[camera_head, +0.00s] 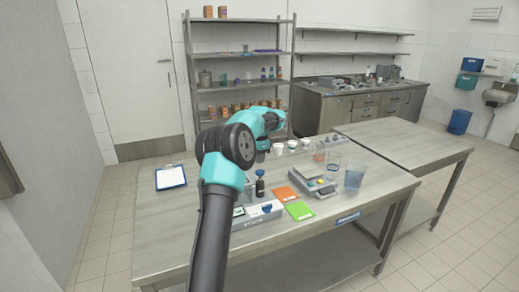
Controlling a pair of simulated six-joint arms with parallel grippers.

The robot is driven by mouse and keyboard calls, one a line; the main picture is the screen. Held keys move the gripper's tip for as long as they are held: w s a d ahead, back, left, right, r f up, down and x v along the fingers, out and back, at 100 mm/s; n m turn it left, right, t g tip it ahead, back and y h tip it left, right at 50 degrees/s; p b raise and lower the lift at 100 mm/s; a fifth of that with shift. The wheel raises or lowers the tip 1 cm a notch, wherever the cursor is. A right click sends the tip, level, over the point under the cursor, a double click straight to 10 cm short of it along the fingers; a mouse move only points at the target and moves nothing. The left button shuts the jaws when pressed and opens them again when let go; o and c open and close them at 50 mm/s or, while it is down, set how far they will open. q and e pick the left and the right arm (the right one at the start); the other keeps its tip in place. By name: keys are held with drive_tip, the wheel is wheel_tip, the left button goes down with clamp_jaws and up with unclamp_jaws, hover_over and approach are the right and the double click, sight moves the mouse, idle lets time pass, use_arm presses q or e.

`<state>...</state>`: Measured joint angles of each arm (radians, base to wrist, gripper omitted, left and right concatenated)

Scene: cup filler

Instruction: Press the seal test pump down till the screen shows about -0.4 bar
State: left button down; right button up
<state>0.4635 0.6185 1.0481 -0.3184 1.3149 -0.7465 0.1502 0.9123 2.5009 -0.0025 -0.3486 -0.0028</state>
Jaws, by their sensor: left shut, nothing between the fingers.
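My left arm reaches up from the lower edge, and its gripper (262,155) points down above the near part of the steel table, shut and empty. A low grey-white unit (262,214) with a blue knob (267,208) and a small greenish screen (239,211) stands at the table's front edge, partly behind my arm; it looks like the seal test pump. The screen's reading is too small to make out. The gripper is above and behind the unit, apart from it. A dark bottle (260,186) stands behind the unit, below the gripper. My right gripper is not in view.
Orange (285,193) and green (299,210) packets lie right of the unit. A scale (314,182), glass beakers (355,176) and several white cups (292,144) stand farther right and back. A clipboard (171,177) lies at left, with bare table around it.

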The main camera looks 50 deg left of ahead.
sight(260, 172)
use_arm(q)
drive_tip(key=shift+f, duration=2.2)
drive_tip(key=shift+f, duration=1.85)
wheel_tip(260, 172, up, 14)
drive_tip(key=shift+r, duration=0.25)
